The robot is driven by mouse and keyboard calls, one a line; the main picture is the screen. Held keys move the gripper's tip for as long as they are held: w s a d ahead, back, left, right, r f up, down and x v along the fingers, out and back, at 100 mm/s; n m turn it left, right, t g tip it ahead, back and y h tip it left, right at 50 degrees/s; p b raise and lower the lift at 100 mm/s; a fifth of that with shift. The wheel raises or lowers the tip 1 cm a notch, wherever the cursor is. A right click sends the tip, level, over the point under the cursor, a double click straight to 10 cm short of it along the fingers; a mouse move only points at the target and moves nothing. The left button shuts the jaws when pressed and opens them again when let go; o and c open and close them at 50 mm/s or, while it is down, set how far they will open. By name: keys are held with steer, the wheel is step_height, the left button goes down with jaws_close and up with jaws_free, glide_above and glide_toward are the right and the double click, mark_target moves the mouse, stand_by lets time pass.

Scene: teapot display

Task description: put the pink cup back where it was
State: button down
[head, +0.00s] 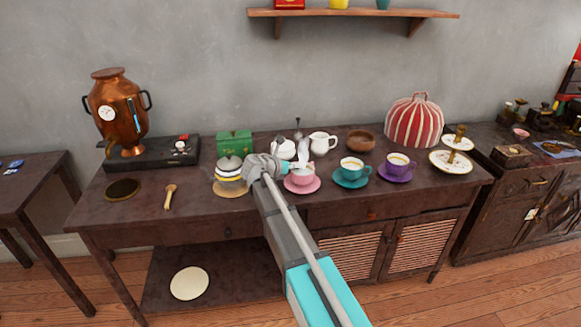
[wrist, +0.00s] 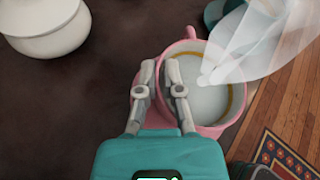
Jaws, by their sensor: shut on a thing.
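The pink cup (head: 303,179) is at the pink saucer (head: 314,187) on the dark table, right of the middle of its front part. My gripper (head: 292,171) reaches it from the left and is shut on its wall. In the wrist view, the fingers of my gripper (wrist: 160,68) straddle the near-left rim of the pink cup (wrist: 222,131). The cup looks upright, its handle toward the top of that view. A gold line rings its pale inside. A see-through white shape covers part of it. I cannot tell whether the cup touches the saucer.
A teal cup (head: 352,164) and a purple cup (head: 398,162) stand to the right on saucers. A white pitcher (head: 322,143) stands behind.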

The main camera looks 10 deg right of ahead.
steer(key=c, duration=0.8)
jaws_free()
steer(key=shift+r, duration=0.15)
steer(key=shift+p+v, duration=2.45)
steer(key=shift+v, duration=3.55)
